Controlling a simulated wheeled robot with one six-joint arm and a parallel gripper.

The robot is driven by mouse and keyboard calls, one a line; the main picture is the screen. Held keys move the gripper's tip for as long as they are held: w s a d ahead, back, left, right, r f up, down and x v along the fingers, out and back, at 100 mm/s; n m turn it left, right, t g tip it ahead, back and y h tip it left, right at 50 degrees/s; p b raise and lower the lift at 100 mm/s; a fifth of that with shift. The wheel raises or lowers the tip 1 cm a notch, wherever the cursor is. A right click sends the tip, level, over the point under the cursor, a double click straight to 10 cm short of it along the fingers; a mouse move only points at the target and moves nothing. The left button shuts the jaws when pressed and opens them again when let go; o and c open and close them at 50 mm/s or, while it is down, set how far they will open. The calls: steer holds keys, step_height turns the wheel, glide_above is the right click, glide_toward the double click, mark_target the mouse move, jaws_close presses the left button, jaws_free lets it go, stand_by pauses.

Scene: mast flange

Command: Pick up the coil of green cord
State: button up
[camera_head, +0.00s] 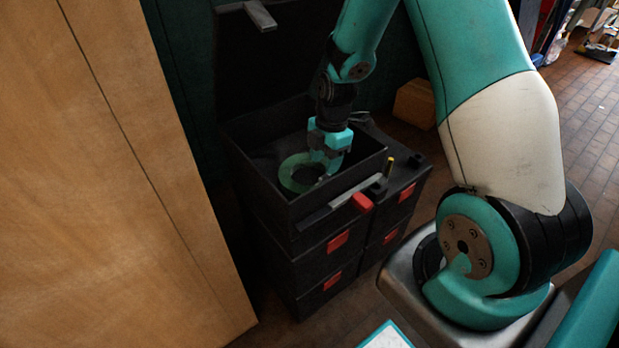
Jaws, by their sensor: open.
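The coil of green cord (291,177) is a ring lying inside the open top of a black toolbox (339,187). My gripper (324,172) is open and reaches down into the box at the coil's right side. Its fingers overlap the ring's right part in this view. I cannot tell whether they straddle the cord or touch it. The coil's right edge is partly hidden by the gripper.
The black box has red latches (362,202) and an upright lid behind. Its walls surround my gripper closely. A wooden panel (130,190) stands at the left. A cardboard box (414,103) sits on the tiled floor behind.

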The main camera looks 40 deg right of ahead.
mark_target(325, 177)
step_height(325, 177, down, 6)
jaws_close()
stand_by(0.5)
